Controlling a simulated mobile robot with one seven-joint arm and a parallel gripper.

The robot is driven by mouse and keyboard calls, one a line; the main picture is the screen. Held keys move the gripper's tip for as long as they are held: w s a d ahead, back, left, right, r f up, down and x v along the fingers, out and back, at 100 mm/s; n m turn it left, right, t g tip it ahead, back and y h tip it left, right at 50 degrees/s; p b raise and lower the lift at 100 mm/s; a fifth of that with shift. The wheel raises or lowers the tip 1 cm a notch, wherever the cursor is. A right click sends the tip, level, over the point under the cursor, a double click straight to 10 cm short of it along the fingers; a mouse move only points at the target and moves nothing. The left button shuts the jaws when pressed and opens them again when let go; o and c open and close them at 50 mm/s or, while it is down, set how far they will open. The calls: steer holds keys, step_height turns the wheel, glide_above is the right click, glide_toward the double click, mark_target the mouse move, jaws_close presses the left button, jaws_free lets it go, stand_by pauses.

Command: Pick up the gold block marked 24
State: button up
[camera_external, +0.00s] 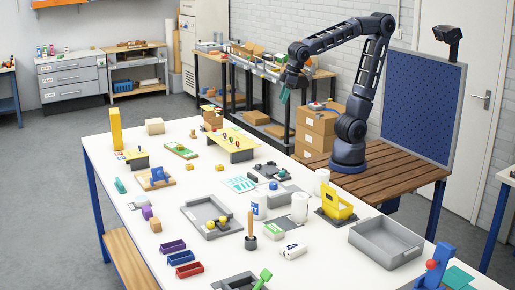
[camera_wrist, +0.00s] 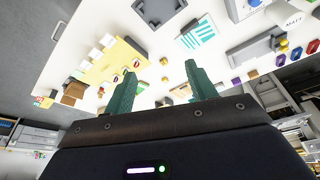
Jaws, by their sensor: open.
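Several small gold blocks lie on the white table; no number can be read on any of them, so I cannot tell which is marked 24. In the external view one gold block (camera_external: 193,134) is near the back and another gold block (camera_external: 219,167) is near the middle. In the wrist view a small gold block (camera_wrist: 167,74) shows between the fingertips in the picture, but well below them. My gripper (camera_external: 284,96) hangs above the far side of the table, apart from everything. Its two green fingers (camera_wrist: 159,69) are apart and empty in the wrist view.
The white table (camera_external: 98,146) is crowded. A yellow platform (camera_external: 228,135), a tall yellow block (camera_external: 116,129), a grey tray with yellow balls (camera_external: 190,210), a white cylinder (camera_external: 299,207) and an empty grey tray (camera_external: 387,245) stand on it. Shelves and cardboard boxes (camera_external: 318,128) are behind.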

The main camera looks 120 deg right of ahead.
steer(key=w+d+f+m+g+h, duration=0.15)
steer(key=w+d+m, duration=0.25)
steer(key=w, duration=0.8)
steer(key=m+g+h, duration=0.2)
steer(key=m, duration=0.7)
glide_above(190, 165)
steer(key=a, duration=0.2)
steer(key=shift+y, duration=0.25)
steer(key=f, duration=2.5)
steer(key=shift+d+f, duration=0.2)
steer(key=shift+f, duration=0.15)
steer(key=shift+x, duration=2.75)
steer(key=shift+w+a, duration=0.1)
steer(key=shift+a, duration=0.05)
steer(key=c, duration=1.2)
